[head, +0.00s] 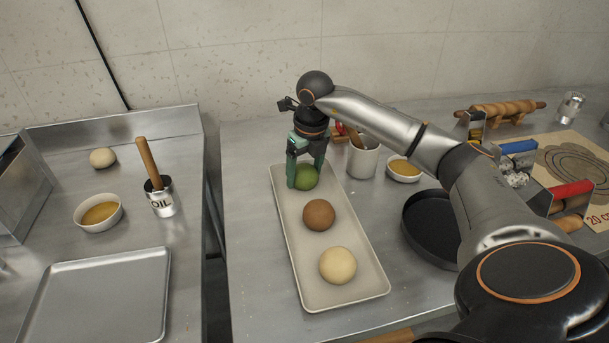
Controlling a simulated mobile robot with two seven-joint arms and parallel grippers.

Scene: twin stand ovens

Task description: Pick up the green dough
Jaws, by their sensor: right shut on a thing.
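The green dough (307,178) is a round ball at the far end of a long pale tray (345,286). My right gripper (306,180) points down over it, with its green fingers on either side, shut on the dough. The dough shows at the level of the tray; I cannot tell whether it is lifted. A brown dough ball (319,215) and a cream dough ball (338,265) sit in the same tray, nearer to me. My left gripper is not in view.
Right of the tray stand a white cup (363,160), a small bowl (403,170) and a dark round pan (428,226). A gap separates the counters.

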